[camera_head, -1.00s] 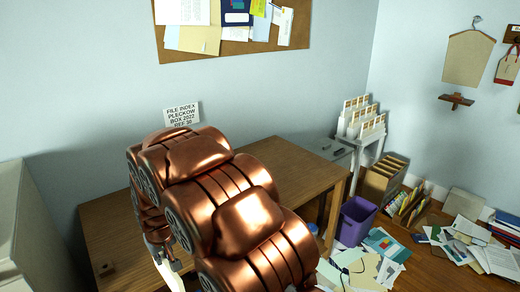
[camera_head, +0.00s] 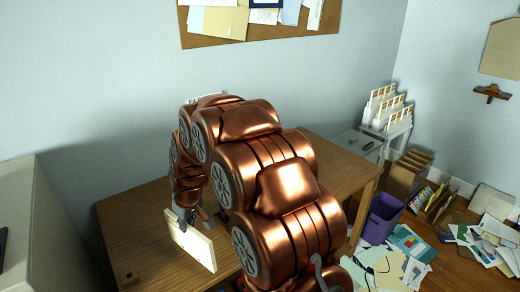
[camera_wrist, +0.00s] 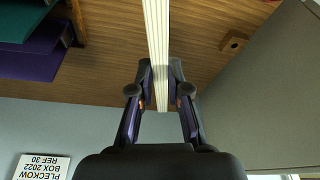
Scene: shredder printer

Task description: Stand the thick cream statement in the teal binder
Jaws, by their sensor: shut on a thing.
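The thick cream statement (camera_head: 193,243) is upright, on edge, above the left part of the wooden desk in the head view. My gripper (camera_head: 184,215) is shut on its upper part. In the wrist view the statement (camera_wrist: 157,40) shows edge-on between the two fingertips of my gripper (camera_wrist: 160,88). A teal thing (camera_wrist: 22,24), probably the teal binder, is at the top left of the wrist view, apart from the statement. Only part of it shows. It does not show in the head view, where my arm covers much of the desk.
A purple holder (camera_wrist: 35,58) sits beside the teal thing. A grey cabinet (camera_wrist: 265,80) stands close on the right in the wrist view. A purple bin (camera_head: 383,219) and scattered papers are right of the desk.

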